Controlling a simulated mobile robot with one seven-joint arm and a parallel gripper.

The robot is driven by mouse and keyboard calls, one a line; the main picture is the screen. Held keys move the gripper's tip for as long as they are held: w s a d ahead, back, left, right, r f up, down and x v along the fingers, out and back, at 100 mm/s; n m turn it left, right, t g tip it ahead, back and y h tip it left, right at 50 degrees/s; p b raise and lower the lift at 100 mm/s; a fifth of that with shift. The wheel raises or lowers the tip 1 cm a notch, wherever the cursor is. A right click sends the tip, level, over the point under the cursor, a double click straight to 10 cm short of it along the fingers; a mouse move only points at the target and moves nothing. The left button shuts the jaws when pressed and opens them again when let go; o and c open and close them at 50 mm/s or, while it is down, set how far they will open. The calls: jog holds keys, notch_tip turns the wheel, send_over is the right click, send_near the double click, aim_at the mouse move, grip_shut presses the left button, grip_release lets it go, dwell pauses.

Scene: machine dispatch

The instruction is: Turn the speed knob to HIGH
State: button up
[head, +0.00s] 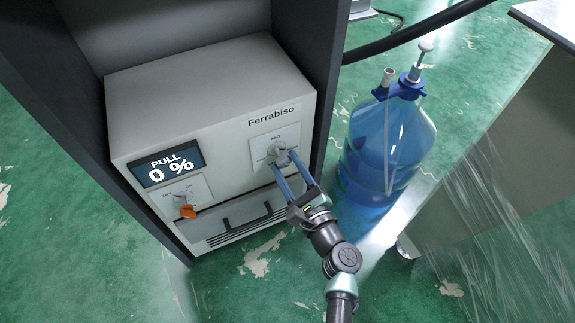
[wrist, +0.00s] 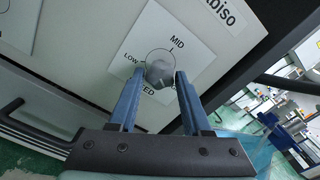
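The grey speed knob (head: 279,147) is on a white dial plate at the upper right of the machine's front. In the wrist view the knob (wrist: 159,73) sits in a circle with LOW at its left and MID above it. The HIGH mark does not show, and the lettering below is partly covered. I cannot tell where the knob points. My gripper (head: 282,160) reaches the dial from the lower right. In the wrist view its blue fingers (wrist: 158,76) stand open on either side of the knob, with narrow gaps visible.
The machine's display (head: 167,164) reads PULL 0 %. An orange-handled switch (head: 187,210) is below it, and a dark drawer handle (head: 247,215) lies under the dial. A blue bottle with a pump (head: 385,150) stands on the floor right of the machine. Dark side panels flank the machine.

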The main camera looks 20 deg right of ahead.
jog(key=o, duration=0.3)
jog(key=s+p, duration=0.3)
jog(key=s, duration=1)
jog(key=shift+d+p, duration=0.25)
jog(key=shift+p, duration=0.15)
